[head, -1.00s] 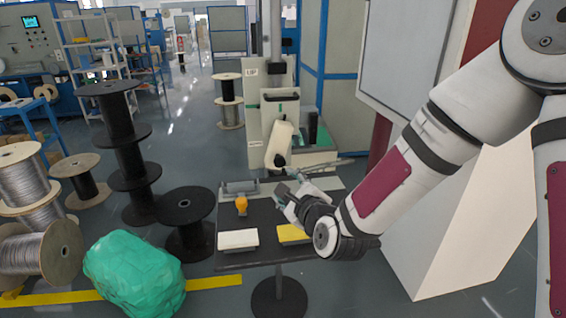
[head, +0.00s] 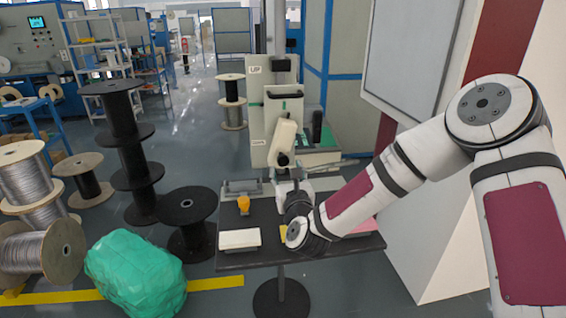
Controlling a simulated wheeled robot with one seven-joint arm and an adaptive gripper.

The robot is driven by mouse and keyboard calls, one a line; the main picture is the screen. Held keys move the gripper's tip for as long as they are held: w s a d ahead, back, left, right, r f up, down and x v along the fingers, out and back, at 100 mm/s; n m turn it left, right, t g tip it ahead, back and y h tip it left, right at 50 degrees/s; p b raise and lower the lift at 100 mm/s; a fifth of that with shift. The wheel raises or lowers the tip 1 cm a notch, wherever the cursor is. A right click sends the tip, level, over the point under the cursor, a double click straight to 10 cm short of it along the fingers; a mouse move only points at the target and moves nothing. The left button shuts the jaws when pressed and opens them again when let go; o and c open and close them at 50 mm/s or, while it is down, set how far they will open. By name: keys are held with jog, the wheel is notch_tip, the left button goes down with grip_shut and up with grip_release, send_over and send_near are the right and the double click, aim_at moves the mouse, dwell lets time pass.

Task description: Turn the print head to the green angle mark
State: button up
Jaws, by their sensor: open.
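The print head (head: 284,137) is a cream, elongated body with a dark lower end. It hangs tilted in front of a pale upright plate (head: 257,118) at the far side of the small table. A thin green strip (head: 285,95) shows near the top of the front plate; I cannot tell whether it is the angle mark. My gripper (head: 285,181) is open just below the print head's dark end. Its fingers are small and partly hidden by my wrist, and I cannot tell whether they touch the head.
The dark table (head: 232,265) carries an orange-yellow knobbed item (head: 243,204), a white block (head: 239,239), a grey fixture (head: 241,188) and a pink item (head: 362,228). A yellow block (head: 283,233) is mostly hidden by my arm. Cable spools and a green bundle (head: 134,273) stand left.

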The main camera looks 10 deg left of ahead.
aim_at(284, 163)
jog(key=x, duration=0.6)
jog(key=shift+w, duration=0.1)
grip_shut()
